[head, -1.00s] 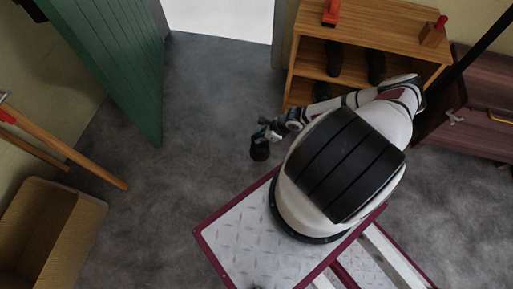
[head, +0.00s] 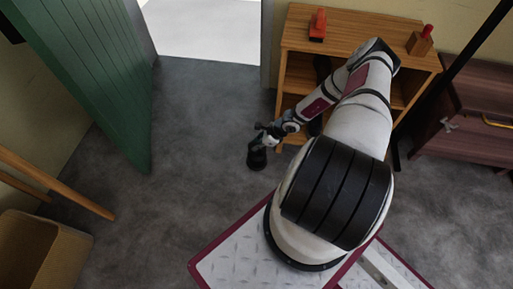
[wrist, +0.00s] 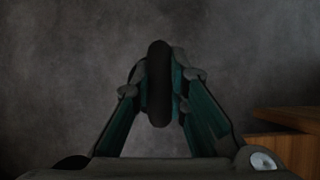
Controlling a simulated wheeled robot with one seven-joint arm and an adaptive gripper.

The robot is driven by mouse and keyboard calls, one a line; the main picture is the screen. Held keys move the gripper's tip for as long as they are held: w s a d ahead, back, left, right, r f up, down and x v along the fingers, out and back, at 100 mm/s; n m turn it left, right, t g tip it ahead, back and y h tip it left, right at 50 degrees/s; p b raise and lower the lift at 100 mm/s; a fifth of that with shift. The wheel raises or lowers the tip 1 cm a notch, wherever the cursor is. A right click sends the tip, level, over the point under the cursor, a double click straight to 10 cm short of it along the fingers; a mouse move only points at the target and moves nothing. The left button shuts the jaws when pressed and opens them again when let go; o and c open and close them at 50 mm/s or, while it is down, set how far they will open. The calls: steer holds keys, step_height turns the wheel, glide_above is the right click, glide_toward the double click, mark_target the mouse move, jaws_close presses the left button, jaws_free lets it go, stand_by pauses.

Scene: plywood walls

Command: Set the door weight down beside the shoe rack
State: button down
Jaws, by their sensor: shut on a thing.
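The door weight (head: 257,159) is a dark, rounded piece hanging below my gripper (head: 268,136) in the head view. In the wrist view its dark upright handle (wrist: 158,85) sits between the two fingers of my gripper (wrist: 160,88), which are shut on it. The wooden shoe rack (head: 352,35) stands against the wall at the top right. The door weight is to the left of the rack's left side and a little in front of it. I cannot tell whether its base touches the floor. My arm covers much of the rack's front.
A red object (head: 318,24) and a wooden block with a red knob (head: 420,40) stand on the rack. A green door (head: 90,75) stands open at the left. A cardboard box (head: 40,255) and wooden poles (head: 60,185) are at the lower left. Grey floor (head: 190,130) is clear between.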

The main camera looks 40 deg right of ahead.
mark_target(257, 152)
steer(key=shift+w+f+b, duration=0.1)
steer(key=shift+f+b, duration=1.05)
steer(key=shift+f, duration=0.55)
steer(key=c, duration=1.6)
jaws_free()
steer(key=shift+f, duration=0.1)
